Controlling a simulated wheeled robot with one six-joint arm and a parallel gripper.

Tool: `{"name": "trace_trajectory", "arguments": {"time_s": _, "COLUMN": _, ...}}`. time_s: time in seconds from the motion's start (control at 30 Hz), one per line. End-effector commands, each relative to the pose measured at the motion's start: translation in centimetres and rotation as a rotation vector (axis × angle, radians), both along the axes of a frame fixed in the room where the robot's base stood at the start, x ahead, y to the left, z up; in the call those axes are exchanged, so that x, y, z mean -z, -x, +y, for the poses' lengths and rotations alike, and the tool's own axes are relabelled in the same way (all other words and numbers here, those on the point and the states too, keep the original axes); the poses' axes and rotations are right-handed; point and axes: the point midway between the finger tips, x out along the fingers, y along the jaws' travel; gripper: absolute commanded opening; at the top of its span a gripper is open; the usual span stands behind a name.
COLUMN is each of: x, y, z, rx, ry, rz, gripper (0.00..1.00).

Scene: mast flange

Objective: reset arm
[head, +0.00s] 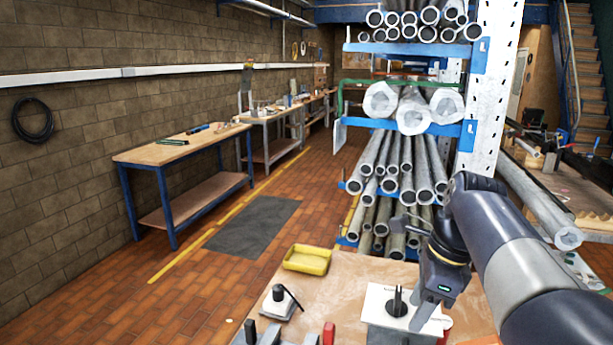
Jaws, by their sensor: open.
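My arm (510,250) reaches in from the lower right, and its wrist bends down over the right part of the wooden workbench (345,285). My gripper (424,316) points downward and is open, with nothing seen between its fingers. It hangs at the right side of a white plate (378,299) that carries a short black post (397,302). The gripper overlaps the plate's right edge in the picture, and I cannot tell whether they touch.
A yellow tray (307,260) lies at the bench's back left. A small block with a black upright part (280,300) stands left, and a red piece (329,333) is at the front. A rack of metal pipes (400,165) rises behind the bench. Tiled floor lies left.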

Motion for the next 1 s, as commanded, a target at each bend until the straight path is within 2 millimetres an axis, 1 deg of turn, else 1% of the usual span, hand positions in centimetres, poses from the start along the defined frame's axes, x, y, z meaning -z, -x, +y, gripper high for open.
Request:
{"name": "trace_trajectory", "arguments": {"time_s": 0.03, "x": 0.1, "y": -0.1, "z": 0.5, "rx": -0.005, "ry": 0.022, "rz": 0.007, "gripper": 0.45}}
{"name": "trace_trajectory", "arguments": {"time_s": 0.47, "x": 0.4, "y": -1.1, "z": 3.4, "rx": -0.006, "ry": 0.216, "rz": 0.071, "gripper": 0.45}}
{"name": "trace_trajectory", "arguments": {"time_s": 0.5, "x": -0.7, "y": -1.1, "z": 3.2, "rx": -0.001, "ry": 0.217, "rz": 0.066, "gripper": 0.45}}
{"name": "trace_trajectory", "arguments": {"time_s": 0.7, "x": -4.6, "y": -1.1, "z": 3.2, "rx": 0.001, "ry": 0.215, "rz": 0.068, "gripper": 0.45}}
{"name": "trace_trajectory", "arguments": {"time_s": 0.8, "x": -6.2, "y": -1.1, "z": 3.2, "rx": 0.001, "ry": 0.214, "rz": 0.067, "gripper": 0.45}}
{"name": "trace_trajectory", "arguments": {"time_s": 1.0, "x": -8.2, "y": -1.1, "z": 3.2, "rx": 0.000, "ry": 0.213, "rz": 0.069, "gripper": 0.45}}
